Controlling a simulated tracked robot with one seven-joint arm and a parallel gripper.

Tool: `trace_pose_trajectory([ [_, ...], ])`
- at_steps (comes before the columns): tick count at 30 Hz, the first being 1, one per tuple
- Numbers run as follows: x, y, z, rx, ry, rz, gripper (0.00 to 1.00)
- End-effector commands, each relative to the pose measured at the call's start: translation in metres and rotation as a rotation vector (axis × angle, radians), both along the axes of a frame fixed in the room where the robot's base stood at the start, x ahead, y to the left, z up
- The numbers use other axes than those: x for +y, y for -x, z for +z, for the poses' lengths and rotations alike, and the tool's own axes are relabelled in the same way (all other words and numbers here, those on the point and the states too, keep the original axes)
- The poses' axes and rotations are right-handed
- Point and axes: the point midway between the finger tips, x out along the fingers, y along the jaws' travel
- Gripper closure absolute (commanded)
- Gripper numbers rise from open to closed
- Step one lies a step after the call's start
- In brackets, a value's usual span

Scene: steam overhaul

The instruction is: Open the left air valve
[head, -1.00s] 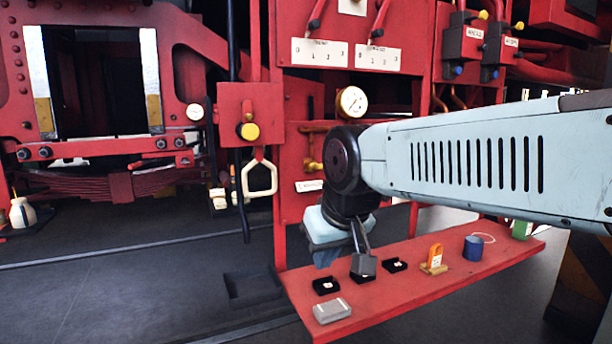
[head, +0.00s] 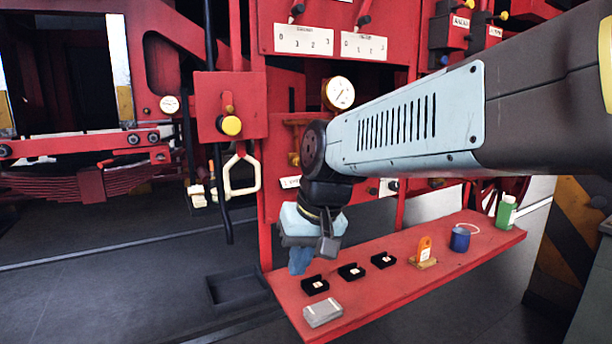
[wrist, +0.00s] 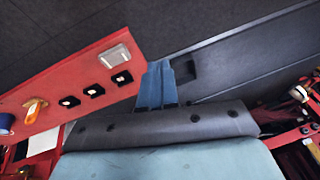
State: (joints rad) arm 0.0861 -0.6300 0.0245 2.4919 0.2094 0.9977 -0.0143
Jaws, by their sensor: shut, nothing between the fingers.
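No part is clearly readable as the left air valve. Two red valve boxes with small labels hang at the upper right of the head view, the left one (head: 450,30) and the right one (head: 487,45); their lettering is too small to read surely. A yellow knob (head: 230,125) sits on a red box at the left. A brass fitting (head: 294,158) shows partly behind my arm. My gripper (head: 299,268) points down beside the shelf's left end, below and apart from all of these. In the wrist view its blue fingers (wrist: 158,66) are together and empty.
A black tray (head: 240,288) lies on the floor. A gauge (head: 339,93) is close behind my arm.

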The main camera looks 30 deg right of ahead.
Motion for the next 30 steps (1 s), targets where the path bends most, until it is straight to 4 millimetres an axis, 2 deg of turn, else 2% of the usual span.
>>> trace_pose_trajectory([
  [1, 0.005, -0.004, -0.009, 0.066, -0.063, -0.035, 1.00],
  [6, 0.030, -0.017, -0.026, 0.254, -0.308, -0.142, 1.00],
  [12, 0.052, -0.045, -0.031, 0.430, -0.627, -0.270, 1.00],
  [17, 0.056, -0.078, -0.026, 0.525, -0.902, -0.372, 1.00],
  [23, 0.039, -0.129, -0.015, 0.578, -1.268, -0.497, 1.00],
  [26, 0.019, -0.157, -0.011, 0.573, -1.457, -0.556, 1.00],
  [30, -0.023, -0.193, -0.008, 0.527, -1.723, -0.641, 1.00],
])
